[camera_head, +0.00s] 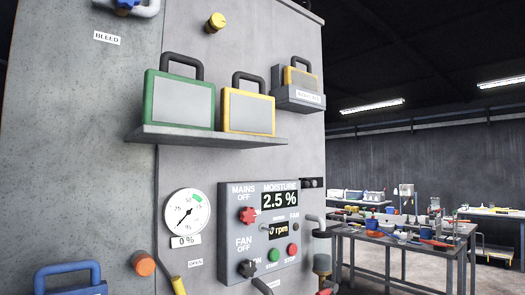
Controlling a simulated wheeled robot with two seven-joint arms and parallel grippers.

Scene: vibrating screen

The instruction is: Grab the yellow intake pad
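A yellow-framed pad (249,112) with a grey face and a black handle stands upright on a grey wall shelf (215,137). A green-framed pad (183,101) of the same kind stands left of it, close beside it. A second yellow pad (300,78) with a dark handle sits in a grey holder (297,98) to the upper right, its lower part hidden. The holder's label is too small to read surely. Which yellow pad is the intake pad I cannot tell. Neither of my grippers is in view.
Below the shelf are a control box (262,228) reading 2.5 % moisture and a round gauge (186,216). A blue-framed pad (71,282) is cut off at the lower left. A cluttered workbench (407,238) stands at the back right. Pipes stick out right of the box.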

